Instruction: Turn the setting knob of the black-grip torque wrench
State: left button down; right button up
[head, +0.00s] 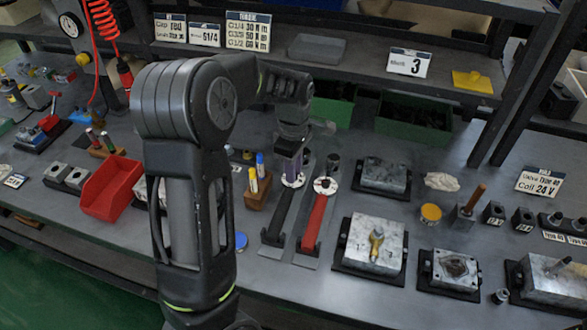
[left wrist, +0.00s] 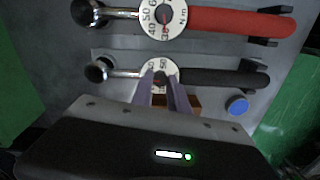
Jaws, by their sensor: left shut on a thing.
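The black-grip torque wrench (head: 279,216) lies on the grey bench with its dial end away from me. In the left wrist view its black grip (left wrist: 222,78) points right and its chrome head (left wrist: 98,71) left. My left gripper (left wrist: 161,76) reaches down onto the white dial (left wrist: 174,68), its two purple-grey fingers closed around the knob at the dial's centre. The fingers cover the knob and much of the scale, so the setting is hard to read. In the head view the left gripper (head: 293,176) stands upright over the dial. My right gripper is not in view.
A red-grip torque wrench (head: 315,219) lies close beside it on the right. A brown pen block (head: 257,197) stands to the left, with a blue cap (head: 240,241) nearer me. A red bin (head: 110,190) is farther left. Valve blocks (head: 373,244) stand at right.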

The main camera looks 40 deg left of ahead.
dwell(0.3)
pick_arm(q)
jog(key=c, duration=1.3)
grip_release()
jog(key=shift+f+m, duration=0.1)
jog(key=shift+m, duration=0.2)
